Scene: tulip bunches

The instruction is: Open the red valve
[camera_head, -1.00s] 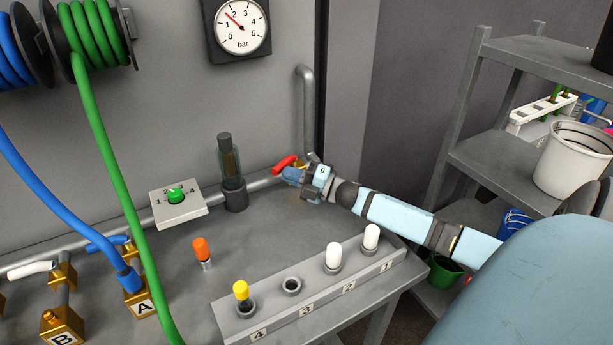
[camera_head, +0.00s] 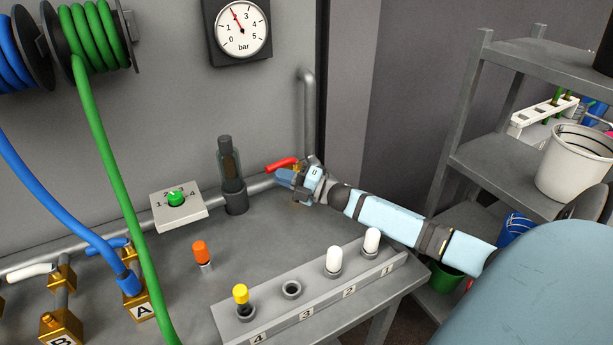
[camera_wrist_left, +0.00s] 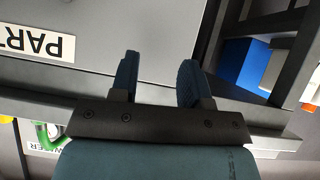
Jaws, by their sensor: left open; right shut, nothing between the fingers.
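The red valve's handle (camera_head: 282,164) sits on the pipe along the back of the bench in the head view, pointing left and close to level with the pipe. My right gripper (camera_head: 283,177) is shut with nothing between its fingers, just below and against or very near the handle; I cannot tell whether they touch. Its fingers hide part of the valve body. My left gripper (camera_wrist_left: 158,75) shows only in the left wrist view, open and empty, in front of a grey surface with a white label (camera_wrist_left: 38,44).
A pressure gauge (camera_head: 242,28) on the wall reads about 2 bar. A dark cylinder (camera_head: 231,170) stands left of the valve. A grey rack (camera_head: 320,305) with white and yellow-topped pegs is in front. A shelf (camera_head: 500,155) stands at right.

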